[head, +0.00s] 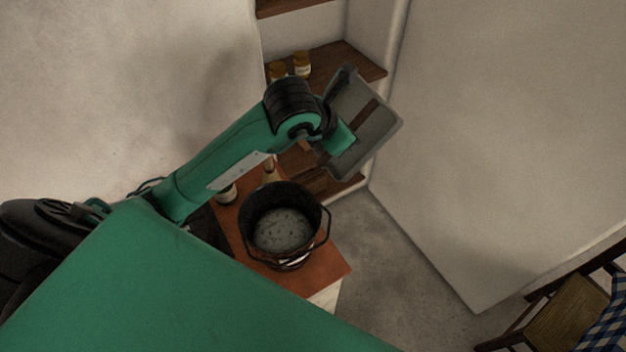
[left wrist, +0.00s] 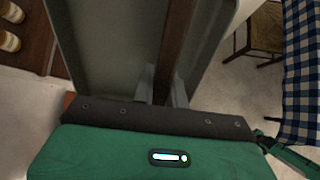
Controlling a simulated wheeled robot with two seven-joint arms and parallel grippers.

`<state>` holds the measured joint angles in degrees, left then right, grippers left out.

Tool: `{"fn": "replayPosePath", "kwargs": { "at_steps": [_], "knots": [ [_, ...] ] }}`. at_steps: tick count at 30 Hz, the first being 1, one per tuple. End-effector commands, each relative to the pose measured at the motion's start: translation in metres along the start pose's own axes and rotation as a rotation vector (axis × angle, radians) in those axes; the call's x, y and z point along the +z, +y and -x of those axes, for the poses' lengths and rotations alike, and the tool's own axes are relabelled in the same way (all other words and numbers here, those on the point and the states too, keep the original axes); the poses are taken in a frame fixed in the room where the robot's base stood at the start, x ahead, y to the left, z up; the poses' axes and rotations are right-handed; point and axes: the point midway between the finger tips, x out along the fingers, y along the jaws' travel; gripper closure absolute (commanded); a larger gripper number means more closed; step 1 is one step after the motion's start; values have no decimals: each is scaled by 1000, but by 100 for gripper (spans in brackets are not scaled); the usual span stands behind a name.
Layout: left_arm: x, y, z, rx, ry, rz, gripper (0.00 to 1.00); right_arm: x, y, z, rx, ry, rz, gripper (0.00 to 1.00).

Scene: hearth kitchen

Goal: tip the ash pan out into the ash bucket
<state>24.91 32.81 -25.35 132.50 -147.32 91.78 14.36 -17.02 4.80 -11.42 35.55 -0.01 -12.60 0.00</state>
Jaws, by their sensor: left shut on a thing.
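The ash pan (head: 379,126) is a grey, shallow metal tray with a brown bar across it. My left gripper (head: 340,135) is shut on it and holds it in the air, tilted, up and to the right of the bucket in the head view. In the left wrist view the pan (left wrist: 115,50) fills the upper middle, in front of the gripper (left wrist: 165,92). I cannot tell whether ash lies in it. The black ash bucket (head: 316,222) stands upright, with a grey speckled surface visible inside.
The bucket stands on a reddish-brown counter (head: 328,270), with bottles (head: 228,194) behind it. Jars (head: 302,65) stand on a wooden shelf (head: 350,62) behind the pan. A white wall (head: 490,130) is at right. A chair (head: 565,315) and checked cloth (head: 608,325) are at lower right.

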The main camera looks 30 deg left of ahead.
Motion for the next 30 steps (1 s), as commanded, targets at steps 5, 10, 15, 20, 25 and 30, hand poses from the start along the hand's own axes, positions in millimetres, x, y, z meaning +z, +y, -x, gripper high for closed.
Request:
{"fn": "replayPosePath", "kwargs": {
  "at_steps": [5, 10, 15, 20, 25, 30],
  "knots": [
    [-41, -16, -30, -62, 353, -31, 100, -1, -3, 20, -3, -1, -1, 100],
    [-90, -14, -37, -97, 664, -10, 100, -1, -6, 41, -7, -3, -3, 100],
    [-125, -6, -35, -115, 828, 21, 100, -2, -6, 51, -8, -3, -3, 100],
    [-134, -4, -34, -123, 864, 31, 100, -2, -6, 51, -8, -3, -2, 100],
    [-135, -4, -35, -123, 863, 30, 100, -2, -6, 50, -7, -4, -2, 100],
    [-134, -4, -35, -123, 861, 30, 100, -2, -3, 50, -4, -4, -1, 100]
  ]
}}
